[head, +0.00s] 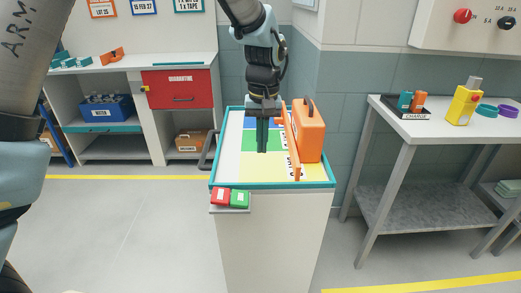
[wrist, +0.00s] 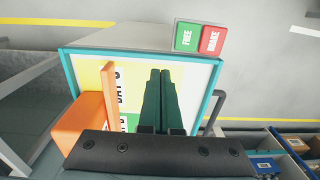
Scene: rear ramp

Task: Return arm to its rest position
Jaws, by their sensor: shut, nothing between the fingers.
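My gripper (head: 262,148) hangs pointing down over the cart top in the head view, its two dark fingers together with nothing between them. In the wrist view the fingers (wrist: 160,78) also lie side by side, above the same top. The cart (head: 275,235) is a white box with a teal rim and coloured panels on its top. My arm reaches in from the top of the head view. Whether the fingertips touch the top cannot be told.
An orange case (head: 309,135) and an upright orange divider (head: 293,155) stand close right of my gripper. Red and green buttons (head: 230,197) sit at the cart's front. A workbench (head: 440,125) stands right, shelving with a red drawer (head: 178,88) behind left. Floor at left is clear.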

